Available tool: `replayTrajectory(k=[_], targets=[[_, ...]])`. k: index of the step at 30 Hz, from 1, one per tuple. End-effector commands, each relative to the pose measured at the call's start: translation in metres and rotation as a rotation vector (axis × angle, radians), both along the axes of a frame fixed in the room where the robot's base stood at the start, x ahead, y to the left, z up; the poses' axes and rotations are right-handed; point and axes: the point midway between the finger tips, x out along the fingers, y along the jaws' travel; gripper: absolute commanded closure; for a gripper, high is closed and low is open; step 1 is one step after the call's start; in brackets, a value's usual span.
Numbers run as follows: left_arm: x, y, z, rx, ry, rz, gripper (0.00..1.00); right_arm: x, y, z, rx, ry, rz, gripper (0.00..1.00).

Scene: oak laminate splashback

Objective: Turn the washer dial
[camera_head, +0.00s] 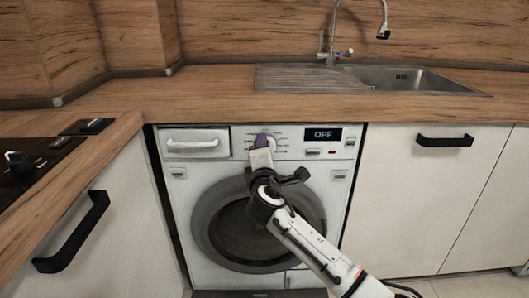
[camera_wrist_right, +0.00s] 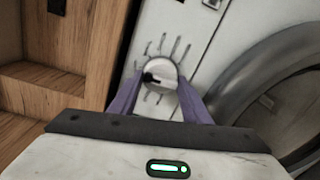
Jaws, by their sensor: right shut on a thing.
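The washer (camera_head: 177,196) stands under the counter, white with a round dark door. Its display (camera_head: 324,134) reads OFF. The dial (camera_wrist_right: 160,73) is a round pale knob with a dark mark, ringed by tick marks, on the washer's panel. My right gripper (camera_head: 262,141) is at the dial in the head view and largely covers it there. In the right wrist view its purple fingers (camera_wrist_right: 158,88) lie on either side of the dial, shut on it. My left gripper is not in view.
A detergent drawer (camera_head: 192,143) is left of the dial. The wooden counter (camera_head: 200,90) with a sink (camera_head: 420,82) runs above. A cooktop (camera_head: 35,160) and a cabinet with a black handle (camera_head: 75,232) are at the left. White cabinets (camera_head: 420,200) are at the right.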

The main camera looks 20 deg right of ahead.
Motion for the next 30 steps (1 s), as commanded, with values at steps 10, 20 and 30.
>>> replayTrajectory(k=[10, 20, 30], targets=[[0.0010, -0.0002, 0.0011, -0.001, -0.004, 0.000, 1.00, -0.0001, 0.0013, 0.0007, 0.021, -0.007, 0.002, 0.79], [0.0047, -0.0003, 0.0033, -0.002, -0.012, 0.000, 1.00, -0.0001, 0.0010, 0.0007, 0.020, -0.006, 0.002, 0.39], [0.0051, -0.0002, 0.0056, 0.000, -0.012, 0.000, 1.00, -0.0046, 0.0021, 0.0016, 0.019, -0.006, 0.002, 0.39]])
